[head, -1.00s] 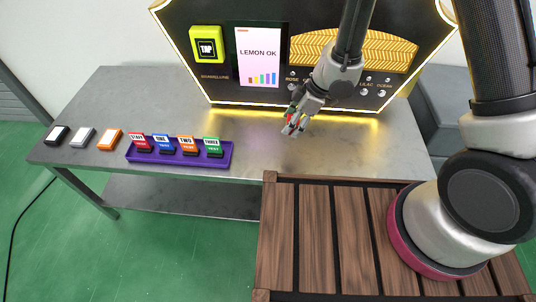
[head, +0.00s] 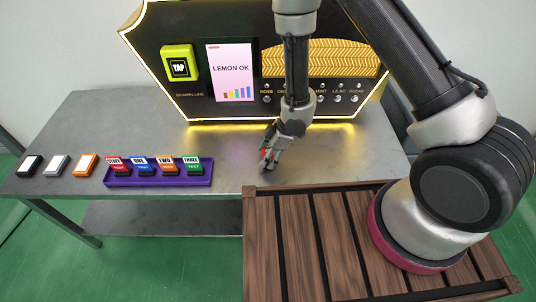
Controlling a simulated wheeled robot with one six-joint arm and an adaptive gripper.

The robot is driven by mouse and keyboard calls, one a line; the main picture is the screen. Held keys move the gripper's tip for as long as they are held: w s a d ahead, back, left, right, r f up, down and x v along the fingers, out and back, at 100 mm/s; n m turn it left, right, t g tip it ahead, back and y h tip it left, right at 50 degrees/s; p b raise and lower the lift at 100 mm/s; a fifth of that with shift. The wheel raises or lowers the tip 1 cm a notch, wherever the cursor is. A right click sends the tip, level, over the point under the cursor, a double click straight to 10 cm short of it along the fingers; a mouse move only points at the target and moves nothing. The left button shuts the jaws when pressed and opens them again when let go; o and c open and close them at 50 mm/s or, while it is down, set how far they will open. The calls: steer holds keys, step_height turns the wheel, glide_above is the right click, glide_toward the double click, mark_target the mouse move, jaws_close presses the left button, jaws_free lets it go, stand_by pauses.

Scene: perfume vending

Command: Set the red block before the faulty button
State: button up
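A red block labelled STAFF (head: 117,165) stands at the left end of a purple tray (head: 158,181) on the metal table. Beside it in the tray are a blue ONE block (head: 141,165), an orange TWO block (head: 167,165) and a green THREE block (head: 192,165). The perfume machine (head: 195,90) has a row of small buttons (head: 322,99), labelled among others ROSE, MINT, LILAC and OCEAN; my arm hides part of the row. Its screen (head: 231,72) reads LEMON OK. My gripper (head: 266,162) points down in front of the machine, right of the tray. A red spot shows at its fingers; its opening is unclear.
Black (head: 30,165), grey (head: 56,165) and orange (head: 85,165) white-topped pieces lie left of the tray. A yellow TAP panel (head: 179,63) is on the machine. A slatted wooden platform (head: 262,240) adjoins the table front. The metal table (head: 215,145) is bare between tray and machine.

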steer(key=shift+f, duration=0.1)
steer(key=o, duration=1)
steer(key=shift+o, duration=0.2)
steer(key=v, duration=1.2)
